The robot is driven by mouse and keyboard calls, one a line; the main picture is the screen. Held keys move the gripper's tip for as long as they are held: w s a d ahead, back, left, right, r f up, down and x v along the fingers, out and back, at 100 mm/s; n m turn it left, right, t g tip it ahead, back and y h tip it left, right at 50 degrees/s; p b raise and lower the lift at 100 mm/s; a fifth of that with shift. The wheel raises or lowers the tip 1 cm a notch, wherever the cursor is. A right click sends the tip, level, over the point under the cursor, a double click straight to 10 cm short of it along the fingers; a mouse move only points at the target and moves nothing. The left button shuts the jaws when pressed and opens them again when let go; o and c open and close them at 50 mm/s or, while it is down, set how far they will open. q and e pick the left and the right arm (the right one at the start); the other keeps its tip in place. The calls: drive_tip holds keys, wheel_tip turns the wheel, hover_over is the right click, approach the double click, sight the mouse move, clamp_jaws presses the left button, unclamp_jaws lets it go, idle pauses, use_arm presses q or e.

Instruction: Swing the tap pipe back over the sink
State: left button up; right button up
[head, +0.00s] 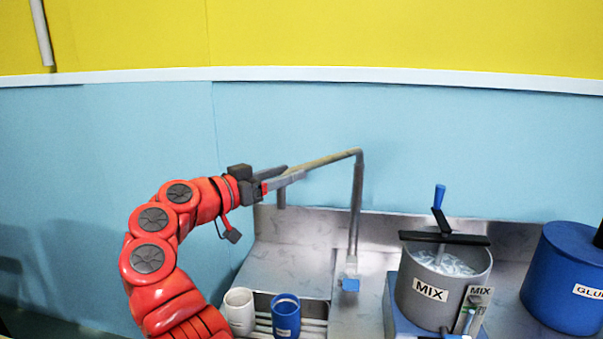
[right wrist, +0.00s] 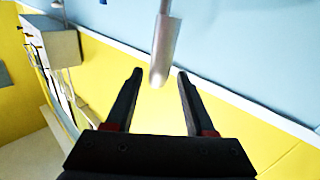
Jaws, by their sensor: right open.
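The tap pipe (head: 357,195) is a thin grey pipe in the head view. Its upper part runs from near my gripper to a bend, then drops to a blue-tipped end by the steel counter. My right gripper (head: 297,174) is at the left end of the upper part, and its fingers overlap the pipe in this view. In the right wrist view the fingers (right wrist: 159,74) are open, with nothing held between them. A grey pipe end (right wrist: 163,45) hangs just beyond the fingertips; I cannot tell whether it touches them. My left gripper is not in view.
A white cup (head: 240,312) and a blue cup (head: 286,317) stand on a slatted recess in the counter (head: 290,269). A grey MIX pot (head: 425,290) with a blue-handled stirrer stands right of the pipe. A blue GLUE pot (head: 563,285) is farther right.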

drive_tip(key=b+v, duration=0.1)
drive_tip(key=v, duration=1.1)
drive_tip(key=shift+r, duration=0.1)
